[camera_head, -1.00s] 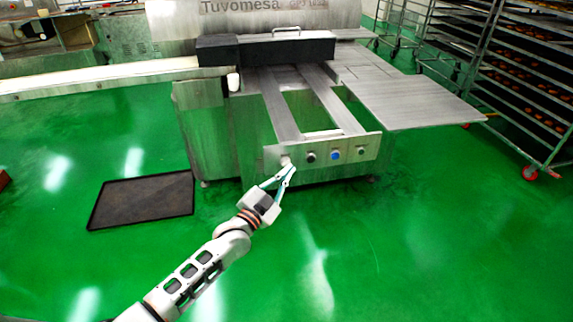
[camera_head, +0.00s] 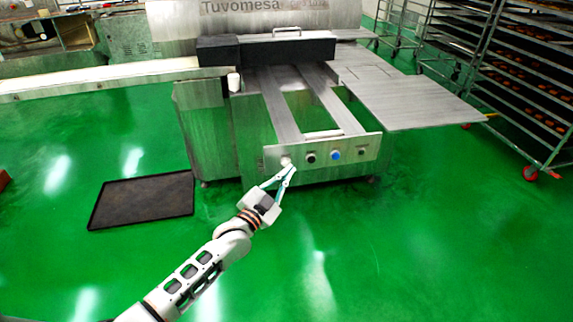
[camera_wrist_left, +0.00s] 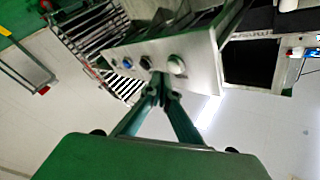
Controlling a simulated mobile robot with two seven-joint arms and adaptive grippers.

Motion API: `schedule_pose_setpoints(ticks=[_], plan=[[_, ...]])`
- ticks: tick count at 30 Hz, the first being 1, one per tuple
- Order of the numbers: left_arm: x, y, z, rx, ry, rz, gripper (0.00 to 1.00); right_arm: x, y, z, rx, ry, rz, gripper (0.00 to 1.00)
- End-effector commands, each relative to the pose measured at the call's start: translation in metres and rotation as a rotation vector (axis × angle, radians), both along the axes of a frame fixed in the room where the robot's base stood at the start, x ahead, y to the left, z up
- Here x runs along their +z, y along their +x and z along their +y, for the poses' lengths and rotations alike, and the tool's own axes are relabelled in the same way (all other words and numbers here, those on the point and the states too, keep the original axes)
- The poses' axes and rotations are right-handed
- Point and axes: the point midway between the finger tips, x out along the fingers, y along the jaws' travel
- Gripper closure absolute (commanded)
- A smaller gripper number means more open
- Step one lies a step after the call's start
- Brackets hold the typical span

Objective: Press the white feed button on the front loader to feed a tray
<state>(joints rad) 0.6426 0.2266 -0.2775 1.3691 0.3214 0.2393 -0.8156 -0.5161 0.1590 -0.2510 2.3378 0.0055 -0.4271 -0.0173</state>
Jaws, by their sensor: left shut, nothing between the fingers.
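The front loader's metal button panel (camera_head: 348,153) carries a row of buttons. The white feed button (camera_head: 286,161) is at its left end, with a dark button (camera_head: 310,157), a blue button (camera_head: 335,155) and another dark one (camera_head: 361,151) to its right. My left gripper (camera_head: 288,169) is shut and empty, its fingertips just below the white button. In the left wrist view the white button (camera_wrist_left: 176,65) shows just above and right of the closed fingertips (camera_wrist_left: 161,80). I cannot tell whether they touch the panel. My right gripper is not in view.
A black tray (camera_head: 143,199) lies on the green floor left of the machine. A metal side table (camera_head: 415,101) juts out right of the loader rails. A wheeled rack (camera_head: 532,90) with loaded trays stands at the right. The floor in front is clear.

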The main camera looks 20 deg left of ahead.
Motion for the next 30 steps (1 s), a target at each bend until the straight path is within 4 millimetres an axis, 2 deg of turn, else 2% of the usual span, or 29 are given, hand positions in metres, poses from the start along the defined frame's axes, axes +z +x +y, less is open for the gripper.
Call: schedule_pose_setpoints(ticks=[30], plan=[[-0.0001, 0.0084, 0.0057, 0.000, 0.000, 0.000, 1.00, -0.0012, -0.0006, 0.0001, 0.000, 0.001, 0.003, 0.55]])
